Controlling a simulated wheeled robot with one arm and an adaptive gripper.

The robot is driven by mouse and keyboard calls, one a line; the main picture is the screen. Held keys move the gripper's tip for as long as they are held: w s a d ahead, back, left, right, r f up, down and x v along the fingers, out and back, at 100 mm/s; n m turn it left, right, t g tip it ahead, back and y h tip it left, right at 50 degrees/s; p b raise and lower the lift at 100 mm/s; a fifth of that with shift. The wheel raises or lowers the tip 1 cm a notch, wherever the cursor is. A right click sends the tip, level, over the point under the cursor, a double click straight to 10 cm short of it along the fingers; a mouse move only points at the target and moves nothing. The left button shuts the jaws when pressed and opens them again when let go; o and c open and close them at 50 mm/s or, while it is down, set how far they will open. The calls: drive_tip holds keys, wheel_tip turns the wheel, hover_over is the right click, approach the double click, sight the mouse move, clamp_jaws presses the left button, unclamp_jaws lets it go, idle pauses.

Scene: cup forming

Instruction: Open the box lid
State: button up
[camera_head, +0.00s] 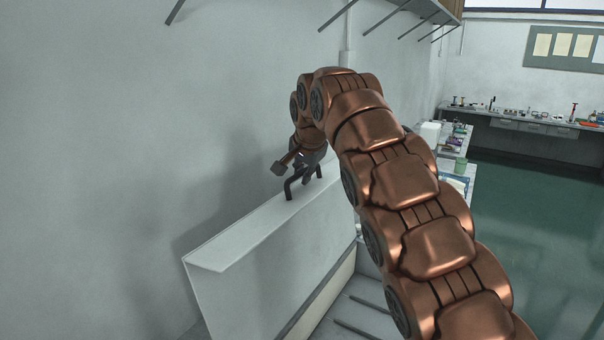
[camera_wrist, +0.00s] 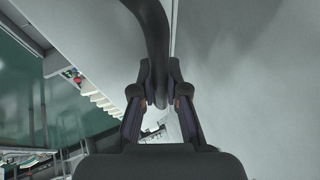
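The box lid (camera_head: 262,252) is a white panel standing steeply upright near the wall in the head view. Its black handle (camera_head: 291,187) sits on the lid's upper edge. The box (camera_head: 328,290) lies open below and to the right of the lid, with dark rods showing inside. My gripper (camera_head: 307,166) is at the handle, partly hidden behind my copper arm. In the wrist view, the dark curved handle (camera_wrist: 152,30) runs down between the two fingertips of my gripper (camera_wrist: 160,88). The fingers are closed in on both sides of it.
A pale wall (camera_head: 110,130) rises close behind the lid. A cluttered counter (camera_head: 462,165) stands to the right of my arm, and another long bench (camera_head: 520,122) runs along the back. The green floor (camera_head: 540,230) at right is clear.

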drive_tip(key=o, duration=0.5)
drive_tip(key=shift+v, duration=6.05)
drive_tip(key=s+d+f+n+g+h, duration=0.2)
drive_tip(key=s+d+f+g, duration=0.2)
drive_tip(key=s+d+f, duration=1.05)
drive_tip(key=s+d+f+n+g, duration=0.1)
drive_tip(key=s+d+f, duration=0.1)
drive_tip(key=s+f, duration=0.4)
drive_tip(key=s+d+f+n+g+b, duration=0.1)
drive_tip(key=s+f, duration=0.5)
drive_tip(key=s, duration=0.8)
drive_tip(key=s+d+f+n+g, duration=0.2)
drive_tip(key=s+d+f, duration=0.3)
drive_tip(key=s, duration=0.5)
drive_tip(key=shift+d+f+b, duration=0.15)
drive_tip(key=shift+f+b, duration=0.25)
drive_tip(key=shift+f, duration=0.1)
